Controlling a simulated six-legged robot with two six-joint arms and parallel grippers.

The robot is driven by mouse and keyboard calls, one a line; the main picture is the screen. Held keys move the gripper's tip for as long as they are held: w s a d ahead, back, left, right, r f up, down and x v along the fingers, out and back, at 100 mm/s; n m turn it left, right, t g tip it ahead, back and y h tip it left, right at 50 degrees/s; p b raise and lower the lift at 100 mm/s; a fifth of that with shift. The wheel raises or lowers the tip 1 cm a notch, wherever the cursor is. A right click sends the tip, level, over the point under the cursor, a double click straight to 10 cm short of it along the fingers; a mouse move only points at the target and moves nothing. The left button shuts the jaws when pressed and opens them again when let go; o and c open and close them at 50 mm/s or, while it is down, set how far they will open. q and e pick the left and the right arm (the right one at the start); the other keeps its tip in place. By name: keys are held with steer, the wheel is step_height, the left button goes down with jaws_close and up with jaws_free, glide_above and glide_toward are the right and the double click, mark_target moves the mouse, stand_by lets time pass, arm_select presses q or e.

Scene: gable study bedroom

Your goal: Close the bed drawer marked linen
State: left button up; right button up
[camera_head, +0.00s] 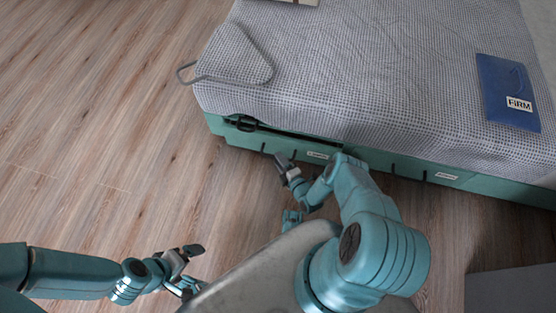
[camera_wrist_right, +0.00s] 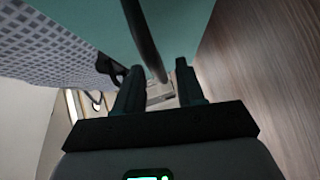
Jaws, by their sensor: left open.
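The bed's green base holds a left drawer (camera_head: 290,148) with a pale label (camera_head: 318,155), too small to read. A dark gap shows along this drawer's top edge, so it stands slightly out. My right gripper (camera_head: 283,168) is at this drawer's front. In the right wrist view its two fingers (camera_wrist_right: 160,85) are apart, with a dark handle bar (camera_wrist_right: 144,38) and a pale label plate (camera_wrist_right: 158,93) seen between them; contact cannot be told. My left gripper (camera_head: 188,267) is open and empty over the floor, away from the bed.
A dark object (camera_head: 245,124) sits in the gap at the drawer's left end. Another labelled drawer (camera_head: 447,176) is to the right. A grey blanket (camera_head: 370,70) and a blue folder (camera_head: 508,90) lie on the bed. The wooden floor (camera_head: 90,130) at left is clear.

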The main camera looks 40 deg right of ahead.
steer(key=shift+w+d+f, duration=0.1)
steer(key=shift+w, duration=0.85)
jaws_close()
arm_select(q)
steer(key=shift+f, duration=0.35)
steer(key=shift+w, duration=0.1)
